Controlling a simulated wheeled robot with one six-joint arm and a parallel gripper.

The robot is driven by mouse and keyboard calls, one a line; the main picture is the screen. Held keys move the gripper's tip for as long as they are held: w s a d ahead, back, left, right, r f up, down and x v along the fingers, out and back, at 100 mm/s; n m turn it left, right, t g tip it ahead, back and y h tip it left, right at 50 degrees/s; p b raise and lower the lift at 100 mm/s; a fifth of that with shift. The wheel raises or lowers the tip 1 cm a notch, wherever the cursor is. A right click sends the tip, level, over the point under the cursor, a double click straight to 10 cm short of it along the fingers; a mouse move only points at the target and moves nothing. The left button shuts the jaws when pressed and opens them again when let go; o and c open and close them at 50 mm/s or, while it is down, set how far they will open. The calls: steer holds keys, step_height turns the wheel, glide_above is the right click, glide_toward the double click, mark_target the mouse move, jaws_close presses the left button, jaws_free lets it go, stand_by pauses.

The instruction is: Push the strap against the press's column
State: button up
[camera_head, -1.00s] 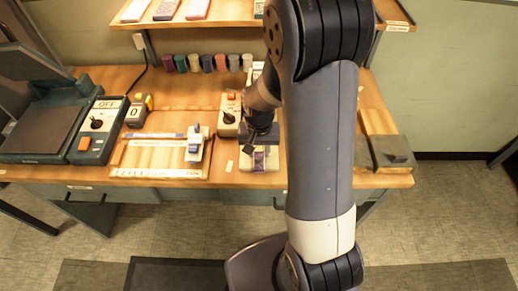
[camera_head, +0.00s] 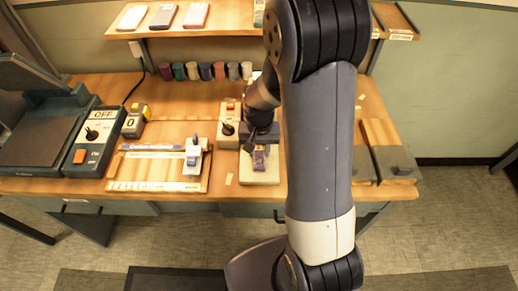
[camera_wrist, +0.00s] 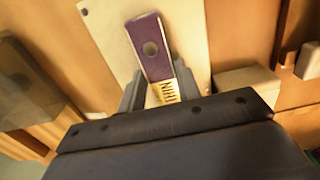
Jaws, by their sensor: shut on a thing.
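The strap (camera_wrist: 150,48) is purple with a round dark hole, and a pale part with dark lettering lies nearer the jaws. In the wrist view my gripper (camera_wrist: 160,88) has a finger on each side of the pale part and is shut on it. The purple end points away from the jaws over a cream plate (camera_wrist: 108,25). In the head view the strap (camera_head: 260,158) shows as a small purple patch below my gripper (camera_head: 257,148), above the cream plate (camera_head: 266,176). I cannot make out the press's column; my arm covers that area.
A switch box (camera_head: 229,128) stands just left of my gripper. Farther left are a wooden board (camera_head: 140,172) with a small white device (camera_head: 194,155), and an OFF box (camera_head: 96,142). Several coloured cylinders (camera_head: 206,71) line the back. A shelf (camera_head: 215,30) is above.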

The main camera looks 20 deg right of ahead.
mark_target(260, 152)
steer(key=shift+w, duration=0.15)
steer(key=o, duration=1.1)
steer(key=shift+d, duration=0.1)
steer(key=shift+c, duration=0.2)
step_height(260, 152, up, 11)
steer(key=shift+f, duration=0.1)
step_height(260, 152, down, 11)
steer(key=shift+r, duration=0.1)
stand_by(0.4)
